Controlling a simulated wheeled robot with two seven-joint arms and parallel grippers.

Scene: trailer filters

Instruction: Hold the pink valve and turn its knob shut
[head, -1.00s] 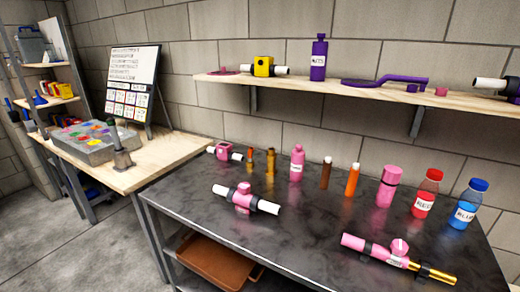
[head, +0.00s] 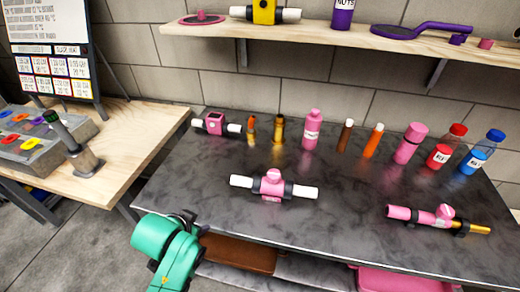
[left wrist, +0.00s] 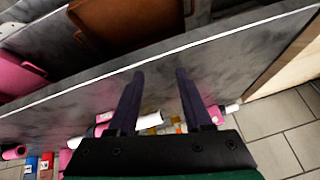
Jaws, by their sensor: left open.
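A pink valve (head: 272,184) with a round knob on top and white pipe ends lies in the middle of the dark table. A second pink fitting (head: 435,214), with a pink knob and a brass pipe end, lies at the table's right. A boxy pink fitting (head: 215,123) with white ends sits at the back left. In the left wrist view my left gripper (left wrist: 160,75) is open and empty, near the table edge and apart from the valve. My right gripper is out of view.
Bottles stand along the back of the table, including a pink one (head: 311,130) and a blue-capped one (head: 484,152). A wall shelf (head: 290,39) runs above. A brown tray (head: 238,253) lies under the table. The tabletop around the middle valve is clear.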

